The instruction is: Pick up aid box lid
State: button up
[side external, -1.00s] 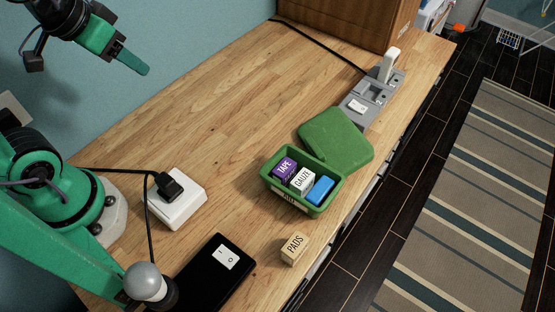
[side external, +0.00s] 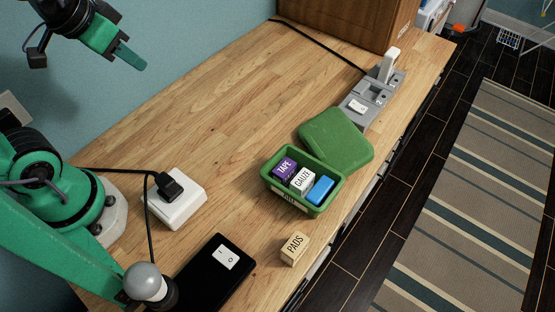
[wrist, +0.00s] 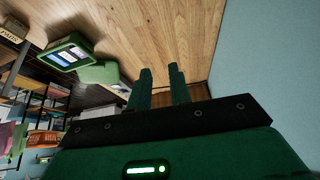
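The green aid box lid (side external: 335,139) lies on the wooden counter just behind the green aid box (side external: 316,208), very close to it; I cannot tell if they touch. The open box holds a purple TAPE pack (side external: 284,169), a white GAUZE pack (side external: 302,180) and a blue pack (side external: 320,190). In the wrist view the lid (wrist: 100,75) is left of my fingers, beside the box (wrist: 48,60). My gripper (side external: 132,58) is high at the upper left, far from the lid. In the wrist view its fingers (wrist: 160,72) are apart with nothing between them.
A PADS block (side external: 294,249) stands near the counter's front edge. A grey power strip (side external: 370,100) with a plug is behind the lid. A white box with a black plug (side external: 178,205) and a black switch box (side external: 217,270) are at left. The middle counter is clear.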

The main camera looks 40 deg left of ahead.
jog(key=w+d+f+m+h, duration=0.1)
jog(key=w+d+m, duration=0.5)
jog(key=w+m, duration=0.1)
jog(key=m+g+h, duration=0.1)
jog(key=m+g, duration=0.1)
jog(key=m, duration=1.4)
send_near(314, 147)
jog(key=shift+x, duration=1.9)
jog(key=shift+w, duration=0.15)
jog(key=shift+x, duration=2.5)
grip_shut()
